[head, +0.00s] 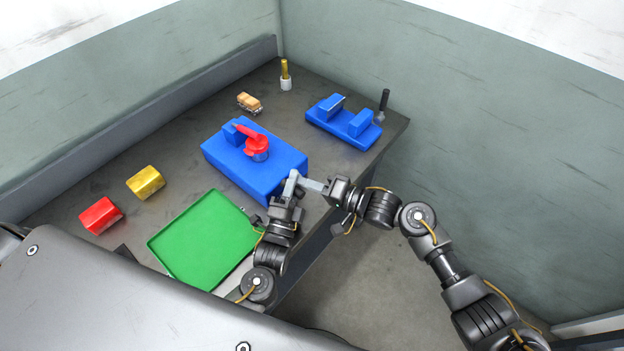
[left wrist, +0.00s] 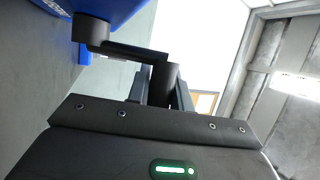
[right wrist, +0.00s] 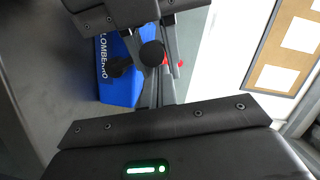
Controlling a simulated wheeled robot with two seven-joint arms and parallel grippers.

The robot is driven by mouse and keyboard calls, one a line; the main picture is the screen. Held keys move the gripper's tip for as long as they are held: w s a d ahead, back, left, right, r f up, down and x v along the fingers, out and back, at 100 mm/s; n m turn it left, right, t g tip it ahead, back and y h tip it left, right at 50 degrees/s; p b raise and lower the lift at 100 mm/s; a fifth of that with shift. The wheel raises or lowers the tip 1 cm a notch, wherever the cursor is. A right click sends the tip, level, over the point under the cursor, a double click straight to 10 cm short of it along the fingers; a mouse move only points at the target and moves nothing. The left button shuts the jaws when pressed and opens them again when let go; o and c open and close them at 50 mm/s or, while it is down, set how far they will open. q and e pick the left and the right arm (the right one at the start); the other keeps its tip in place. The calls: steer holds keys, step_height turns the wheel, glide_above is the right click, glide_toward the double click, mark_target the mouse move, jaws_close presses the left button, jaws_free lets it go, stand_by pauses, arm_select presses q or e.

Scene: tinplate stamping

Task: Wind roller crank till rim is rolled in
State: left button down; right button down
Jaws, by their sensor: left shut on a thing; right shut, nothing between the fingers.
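A blue machine (head: 235,165) with a red lever (head: 253,143) on top stands mid-table. In the left wrist view a dark crank (left wrist: 130,50) runs from a round hub beside blue bodywork to a handle (left wrist: 163,82). My left gripper (head: 293,180) is shut on that handle, by the machine's front right end. My right gripper (head: 312,185) is shut and empty, close to the left one. In the right wrist view, the handle's round end (right wrist: 151,54) shows just beyond its fingers (right wrist: 160,88). The crank is mostly hidden in the head view, and no rim can be made out.
A green tray (head: 205,240) lies in front left, with red (head: 100,215) and yellow (head: 146,181) blocks beyond. A toy car (head: 249,103), a brass-topped piece (head: 285,75) and a second blue device (head: 345,122) with an upright dark handle (head: 383,102) stand farther back.

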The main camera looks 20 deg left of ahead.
steer(key=shift+s+a+f, duration=0.15)
steer(key=shift+s, duration=0.25)
steer(key=shift+s+a+f, duration=0.1)
steer(key=shift+s, duration=0.25)
arm_select(q)
steer(key=c, duration=1.4)
jaws_free()
steer(key=shift+c, duration=0.2)
steer(key=shift+o, duration=0.9)
arm_select(e)
steer(key=shift+w, duration=0.1)
